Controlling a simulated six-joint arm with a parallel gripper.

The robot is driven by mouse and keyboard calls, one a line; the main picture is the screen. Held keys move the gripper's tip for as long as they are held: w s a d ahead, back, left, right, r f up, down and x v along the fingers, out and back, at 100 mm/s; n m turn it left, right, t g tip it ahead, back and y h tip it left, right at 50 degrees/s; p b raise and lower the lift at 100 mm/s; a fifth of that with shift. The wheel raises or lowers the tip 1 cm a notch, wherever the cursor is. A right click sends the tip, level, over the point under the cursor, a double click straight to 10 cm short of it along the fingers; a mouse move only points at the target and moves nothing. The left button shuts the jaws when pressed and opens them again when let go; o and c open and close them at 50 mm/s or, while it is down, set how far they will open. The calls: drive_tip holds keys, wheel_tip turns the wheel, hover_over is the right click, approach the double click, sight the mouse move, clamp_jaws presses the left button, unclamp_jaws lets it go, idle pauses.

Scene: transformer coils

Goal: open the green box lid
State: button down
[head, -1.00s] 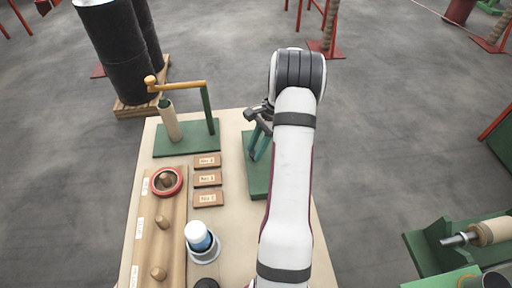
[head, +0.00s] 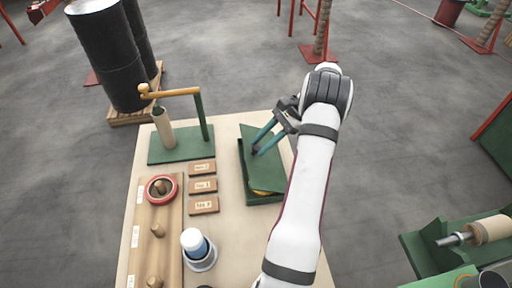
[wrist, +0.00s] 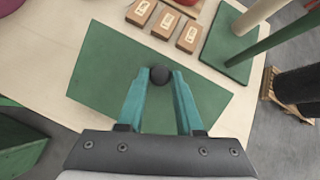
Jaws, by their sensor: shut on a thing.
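The green box (head: 262,201) sits on the right half of the table. Its green lid (head: 266,174) is raised at the near side and tilted, with a gap in which something yellow (head: 262,193) shows. My gripper (head: 258,151) is shut on the lid's dark round knob, with the arm reaching in from the right. In the wrist view the knob (wrist: 160,74) sits between the two teal fingertips, and the flat green lid (wrist: 103,72) spreads behind it. Most of the box's inside is hidden by the lid.
Left of the box are three small labelled wooden blocks (head: 203,186) and a green-based winding stand (head: 180,145) with a crank.

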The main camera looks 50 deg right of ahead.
drive_tip(key=s+d+t+y, duration=0.1)
drive_tip(key=s+d+y, duration=0.1)
drive_tip(key=s+d, duration=0.5)
drive_tip(key=shift+s+r+t, duration=0.3)
drive_tip(key=shift+r+t, duration=0.1)
drive_tip(key=shift+r, duration=0.05)
drive_tip(key=shift+d, duration=0.1)
idle(0.5)
